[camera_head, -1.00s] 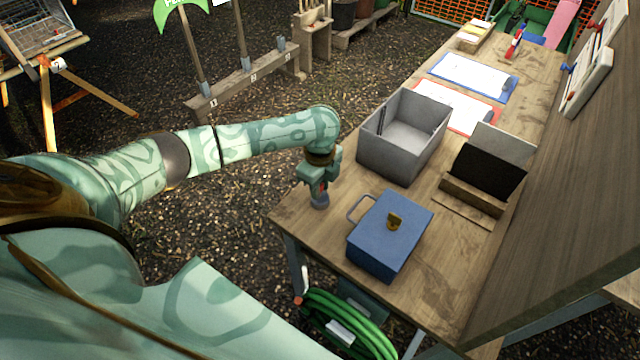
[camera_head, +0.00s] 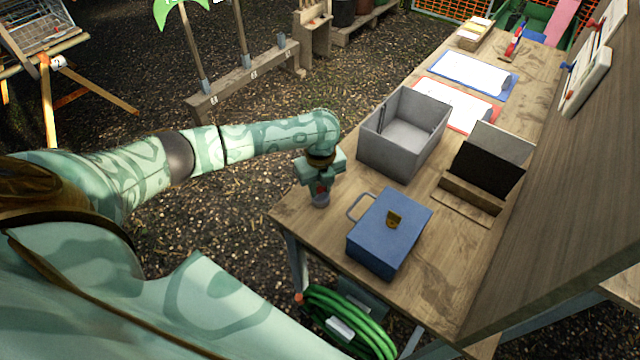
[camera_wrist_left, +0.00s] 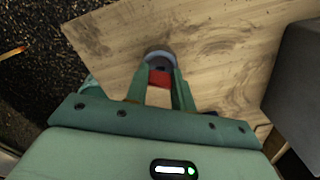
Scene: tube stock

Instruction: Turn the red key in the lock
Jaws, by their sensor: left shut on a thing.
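The lock (camera_head: 320,201) is a small grey, round-fronted piece at the left edge of the wooden workbench. It also shows in the left wrist view (camera_wrist_left: 158,56), just beyond my fingertips. The red key (camera_wrist_left: 160,78) shows as a red patch between the fingers, at the lock. My left gripper (camera_head: 320,188) points down over the lock and is shut on the red key. Its fingers (camera_wrist_left: 159,84) hide part of the key, and I cannot see how far the key sits in the lock. My right gripper is not in view.
A blue box (camera_head: 378,243) with a side handle and brass piece on top stands right of the lock. A grey open bin (camera_head: 377,152) stands behind. The wooden bench (camera_head: 432,282) is bare at front right.

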